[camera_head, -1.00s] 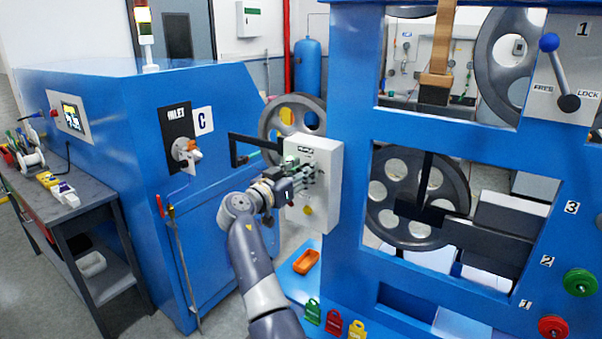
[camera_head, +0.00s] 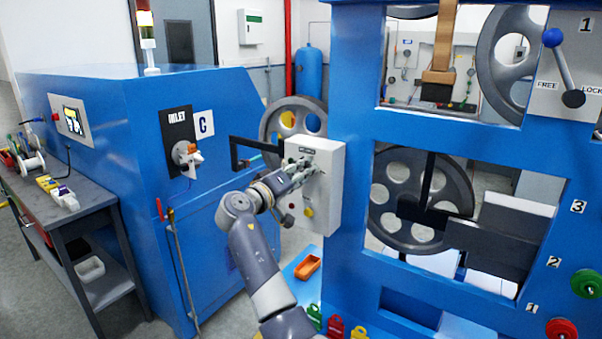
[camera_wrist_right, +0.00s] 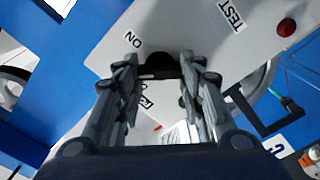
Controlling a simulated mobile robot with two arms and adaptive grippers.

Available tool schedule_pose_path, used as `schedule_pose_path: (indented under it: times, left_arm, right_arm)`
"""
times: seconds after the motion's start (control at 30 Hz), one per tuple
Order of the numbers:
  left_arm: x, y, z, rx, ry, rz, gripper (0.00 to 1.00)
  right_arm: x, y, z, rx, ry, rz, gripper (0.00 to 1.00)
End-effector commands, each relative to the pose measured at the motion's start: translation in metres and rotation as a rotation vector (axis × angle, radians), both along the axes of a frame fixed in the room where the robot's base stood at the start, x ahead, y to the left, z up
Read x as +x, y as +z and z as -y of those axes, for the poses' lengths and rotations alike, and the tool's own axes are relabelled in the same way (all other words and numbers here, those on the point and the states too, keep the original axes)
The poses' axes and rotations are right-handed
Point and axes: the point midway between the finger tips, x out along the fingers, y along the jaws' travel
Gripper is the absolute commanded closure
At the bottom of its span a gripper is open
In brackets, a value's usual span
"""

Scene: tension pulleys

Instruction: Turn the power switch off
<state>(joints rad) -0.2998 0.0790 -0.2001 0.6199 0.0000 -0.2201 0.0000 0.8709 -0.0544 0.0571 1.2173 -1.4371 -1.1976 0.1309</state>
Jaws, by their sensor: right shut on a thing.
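The power switch (camera_wrist_right: 159,62) is a black handle on the light grey control box (camera_head: 329,185), which hangs on the left side of the blue frame. An "ON" label (camera_wrist_right: 133,39) sits beside it in the right wrist view; another label below is partly hidden by a finger. My right gripper (camera_head: 306,170) is at the front of the box. In the right wrist view my right gripper (camera_wrist_right: 159,72) has its two fingers on either side of the black handle, shut on it. In the head view the gripper hides the switch. My left gripper is out of view.
A "TEST" label (camera_wrist_right: 231,15) and a red button (camera_wrist_right: 286,27) are on the same panel. A black bracket (camera_head: 240,152) juts out left of the box. A blue cabinet (camera_head: 160,130) stands to the left. An orange tray (camera_head: 307,267) lies below.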

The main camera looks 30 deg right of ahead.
Motion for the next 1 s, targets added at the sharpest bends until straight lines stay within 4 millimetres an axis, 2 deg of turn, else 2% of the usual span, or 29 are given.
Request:
schedule_pose_path:
  times: [0.6,1.0]
  left_arm:
    - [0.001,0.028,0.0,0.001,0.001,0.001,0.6]
    - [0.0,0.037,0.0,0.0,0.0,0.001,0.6]
  right_arm:
    - [0.001,0.003,0.001,-0.209,-0.003,-0.489,0.88]
    - [0.001,0.001,0.001,-0.267,-0.003,-0.631,0.88]
